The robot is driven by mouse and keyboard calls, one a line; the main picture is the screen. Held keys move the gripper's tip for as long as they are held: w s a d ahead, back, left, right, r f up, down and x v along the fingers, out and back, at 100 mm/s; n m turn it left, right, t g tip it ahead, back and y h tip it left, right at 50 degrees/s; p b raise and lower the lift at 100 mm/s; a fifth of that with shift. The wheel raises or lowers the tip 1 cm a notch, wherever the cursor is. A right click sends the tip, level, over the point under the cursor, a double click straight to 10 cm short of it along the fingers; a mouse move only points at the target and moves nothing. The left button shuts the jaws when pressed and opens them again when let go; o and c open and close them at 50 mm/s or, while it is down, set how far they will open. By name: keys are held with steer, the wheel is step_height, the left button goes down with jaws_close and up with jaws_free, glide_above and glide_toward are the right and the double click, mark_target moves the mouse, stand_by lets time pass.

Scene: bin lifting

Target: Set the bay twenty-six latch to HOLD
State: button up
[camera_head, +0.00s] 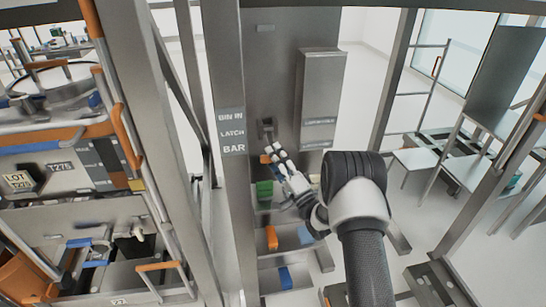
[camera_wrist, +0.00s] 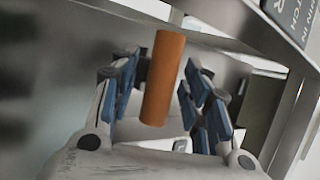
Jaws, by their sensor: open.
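An orange cylindrical handle (camera_wrist: 163,78) stands between the spread blue-padded fingers of my gripper (camera_wrist: 155,90) in the wrist view, slightly tilted. In the head view my gripper (camera_head: 275,152) is at the grey upright panel (camera_head: 270,82), just below a small dark bracket (camera_head: 267,127). A bit of orange (camera_head: 265,159) shows beside the fingertips, mostly hidden by them. A post label (camera_head: 232,132) reads BIN IN, LATCH, BAR. No bay number or HOLD mark is readable near the gripper.
A metal post (camera_head: 226,70) stands close left of my gripper. A grey box (camera_head: 320,95) is on the panel's right. Below are open bins with a green block (camera_head: 264,190), an orange block (camera_head: 271,237) and a blue block (camera_head: 285,278). A loaded rack fills the left.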

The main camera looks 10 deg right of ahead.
steer(key=shift+w+a+r, duration=0.2)
steer(key=shift+w+r, duration=0.1)
steer(key=shift+w, duration=0.2)
steer(key=shift+c, duration=0.5)
jaws_close()
